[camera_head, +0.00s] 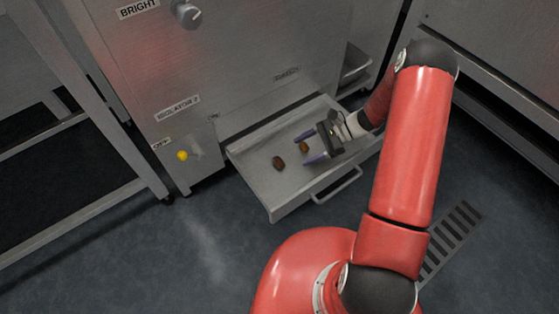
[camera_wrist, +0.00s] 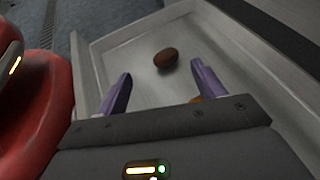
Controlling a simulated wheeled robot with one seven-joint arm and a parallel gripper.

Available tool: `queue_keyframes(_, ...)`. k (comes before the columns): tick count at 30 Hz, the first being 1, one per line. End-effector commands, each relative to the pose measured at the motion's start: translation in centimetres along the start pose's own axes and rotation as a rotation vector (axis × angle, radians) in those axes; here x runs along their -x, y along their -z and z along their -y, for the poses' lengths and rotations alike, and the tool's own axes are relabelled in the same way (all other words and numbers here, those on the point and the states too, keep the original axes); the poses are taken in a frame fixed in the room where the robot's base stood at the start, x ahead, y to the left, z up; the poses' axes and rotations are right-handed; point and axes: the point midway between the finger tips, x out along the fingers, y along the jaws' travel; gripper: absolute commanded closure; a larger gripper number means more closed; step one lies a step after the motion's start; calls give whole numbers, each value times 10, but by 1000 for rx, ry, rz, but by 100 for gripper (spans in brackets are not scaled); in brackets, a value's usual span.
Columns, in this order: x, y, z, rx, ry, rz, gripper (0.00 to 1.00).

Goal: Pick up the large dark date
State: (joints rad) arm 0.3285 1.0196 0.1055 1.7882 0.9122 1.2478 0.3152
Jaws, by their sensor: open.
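The large dark date (camera_head: 278,162) lies on the floor of the open drawer (camera_head: 254,181), left of my gripper (camera_head: 302,150) in the head view. In the wrist view the dark date (camera_wrist: 166,58) is whole and reddish brown, just beyond the gap between the purple fingertips. My gripper (camera_wrist: 160,70) is open and empty, its fingers spread over the drawer and pointing towards the dark date. A smaller, lighter brown date (camera_head: 303,146) shows near the fingers.
The drawer's walls stand up around both dates, with a bar handle (camera_head: 337,188) at its front. The metal cabinet (camera_head: 190,80) rises behind, with a yellow knob (camera_head: 182,155) at lower left. A frame leg (camera_head: 129,150) stands left. Drawer floor around the dark date is bare.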

Motion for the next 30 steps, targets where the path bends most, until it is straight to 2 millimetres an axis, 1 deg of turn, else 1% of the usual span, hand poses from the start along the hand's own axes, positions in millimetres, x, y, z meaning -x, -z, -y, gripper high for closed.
queue_keyframes(1, -6, 10, 0, -24, 10, 21, 31)
queue_keyframes(5, -13, 18, 1, -49, 22, 44, 31)
queue_keyframes(16, -48, 17, 3, -49, 21, 44, 31)
queue_keyframes(21, -75, 16, 5, -50, 19, 44, 31)
queue_keyframes(24, -86, 15, 6, -48, 20, 43, 31)
queue_keyframes(30, -88, 14, 6, -48, 22, 42, 31)
